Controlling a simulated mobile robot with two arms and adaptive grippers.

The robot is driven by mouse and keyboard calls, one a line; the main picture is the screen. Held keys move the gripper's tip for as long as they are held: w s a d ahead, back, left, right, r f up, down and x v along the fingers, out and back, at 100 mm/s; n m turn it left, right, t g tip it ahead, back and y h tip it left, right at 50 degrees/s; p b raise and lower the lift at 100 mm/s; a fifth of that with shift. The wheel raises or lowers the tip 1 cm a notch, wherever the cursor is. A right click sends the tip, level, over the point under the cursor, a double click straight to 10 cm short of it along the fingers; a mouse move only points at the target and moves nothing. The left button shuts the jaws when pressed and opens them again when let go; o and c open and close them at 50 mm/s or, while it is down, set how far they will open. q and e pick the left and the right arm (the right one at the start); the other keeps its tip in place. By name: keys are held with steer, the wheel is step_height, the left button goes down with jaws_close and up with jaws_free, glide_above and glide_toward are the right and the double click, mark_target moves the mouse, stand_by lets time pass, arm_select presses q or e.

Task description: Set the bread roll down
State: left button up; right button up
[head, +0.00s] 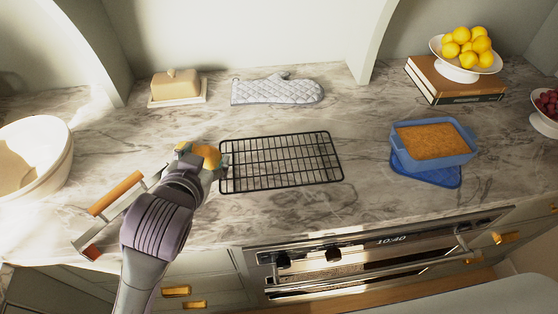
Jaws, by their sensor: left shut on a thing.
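My left gripper (200,160) is shut on the bread roll (207,153), a small golden-brown lump at the fingertips. The gripper and roll are just beside the left edge of the black wire cooling rack (280,160), which looks empty. I cannot tell whether the roll touches the counter or is held a little above it. The fingers hide part of the roll. My right gripper is not in view.
A tray with a wooden handle (116,193) lies left of my arm, partly hidden by it. A white bowl (50,135) stands at far left. A butter dish (178,88), oven mitt (278,90), blue baking dish (464,157) and fruit stand (467,76) stand around.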

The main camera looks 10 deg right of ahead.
arm_select(q)
steer(key=s+d+r+m+g+h+b, duration=0.1)
steer(key=d+m+h, duration=0.1)
steer(key=d, duration=0.5)
steer(key=s+d+r+m+h+b, duration=0.1)
steer(key=s+d+m+h+b, duration=0.1)
steer(key=d, duration=0.5)
steer(key=p, duration=0.1)
glide_above(251, 166)
step_height(251, 166, down, 7)
steer(key=shift+s, duration=0.1)
steer(key=shift+f, duration=2.1)
steer(key=o, duration=0.9)
steer(key=shift+f, duration=0.1)
steer(key=v, duration=1.2)
steer(key=shift+r, duration=0.25)
